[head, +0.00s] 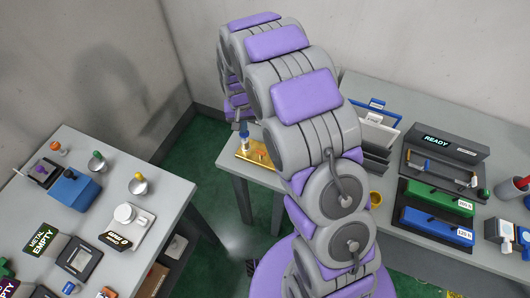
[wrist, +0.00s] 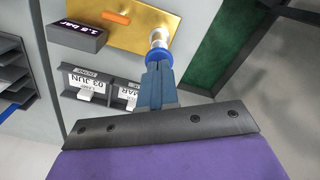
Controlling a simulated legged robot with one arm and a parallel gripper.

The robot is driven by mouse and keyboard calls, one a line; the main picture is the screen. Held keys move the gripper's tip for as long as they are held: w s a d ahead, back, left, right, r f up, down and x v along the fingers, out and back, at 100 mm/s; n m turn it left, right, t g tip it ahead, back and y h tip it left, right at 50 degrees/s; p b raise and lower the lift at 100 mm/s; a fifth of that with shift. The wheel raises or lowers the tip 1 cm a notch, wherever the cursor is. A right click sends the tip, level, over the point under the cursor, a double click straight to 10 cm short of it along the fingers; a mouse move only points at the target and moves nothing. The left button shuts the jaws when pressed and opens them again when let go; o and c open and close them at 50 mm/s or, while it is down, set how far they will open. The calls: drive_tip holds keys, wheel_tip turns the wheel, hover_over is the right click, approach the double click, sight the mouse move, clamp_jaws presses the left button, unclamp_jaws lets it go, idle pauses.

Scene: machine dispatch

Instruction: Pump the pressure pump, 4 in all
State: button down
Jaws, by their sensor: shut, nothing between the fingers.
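The pressure pump shows in the wrist view as a gold plate (wrist: 125,22) with a pale metallic post and a blue collar (wrist: 154,58) at its right end. A dark display (wrist: 75,37) beside it appears to read 1.8 bar. My gripper (wrist: 154,70) is shut and empty, its tips at the blue collar; whether they touch it or only overlap it in view, I cannot tell. In the head view the pump's gold plate (head: 258,154) lies on the table corner, partly hidden by my arm.
Two white labels (wrist: 88,83) and a dark rack (wrist: 12,75) show beside the pump. In the head view, a READY console (head: 445,142), green and blue boxes (head: 437,228) stand on the right table. The left table (head: 150,180) holds several devices. Green floor lies between them.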

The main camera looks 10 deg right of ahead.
drive_tip(key=shift+f+b, duration=0.35)
drive_tip(key=shift+f, duration=1.7)
drive_tip(key=shift+r, duration=0.15)
drive_tip(key=shift+r+p, duration=0.55)
drive_tip(key=shift+r, duration=1.6)
wheel_tip(320, 180, up, 6)
drive_tip(key=shift+f+p, duration=0.1)
drive_tip(key=shift+p, duration=0.65)
